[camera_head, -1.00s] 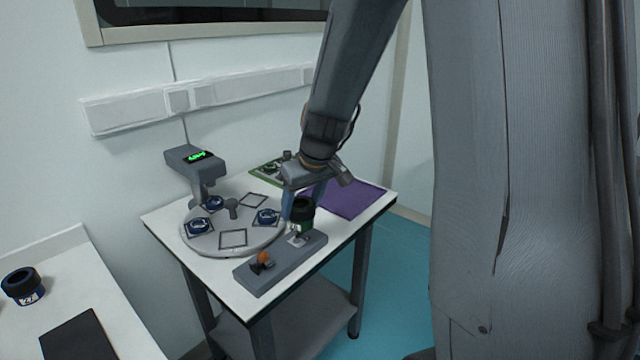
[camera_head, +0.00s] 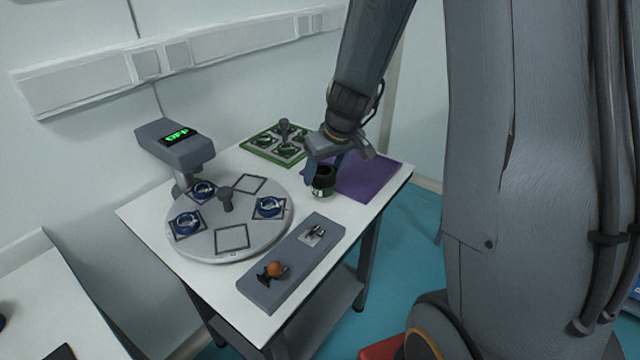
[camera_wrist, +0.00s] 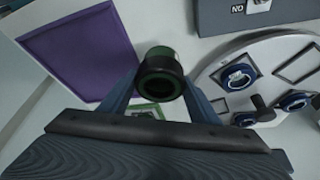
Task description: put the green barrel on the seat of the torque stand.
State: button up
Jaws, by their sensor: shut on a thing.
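The green barrel (camera_head: 324,181), with a black upper part and a green lower band, is held by my gripper (camera_head: 326,172). In the wrist view the barrel (camera_wrist: 160,75) sits between the two blue fingers, its dark open end facing the camera. In the head view it looks roughly upright, between the turntable and the purple mat; its height over the table is hard to judge. No label names the torque stand. A long grey block (camera_head: 262,285) bears a pale plate with a small metal fitting (camera_head: 313,233) and an orange ball (camera_head: 274,269); no barrel is on it.
A round grey turntable (camera_head: 232,239) bears blue rings and a central knob. Behind it stands a grey unit with a green display (camera_head: 178,136). A green-edged tray (camera_head: 253,151) and a purple mat (camera_head: 372,180) lie at the back. Bare white table shows between them.

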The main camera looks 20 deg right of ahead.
aim_at(317, 192)
jog(key=shift+f+b, duration=0.65)
jog(key=shift+f, duration=1.2)
jog(key=shift+f, duration=0.1)
jog(key=o, duration=1.2)
jog(key=shift+c, duration=0.2)
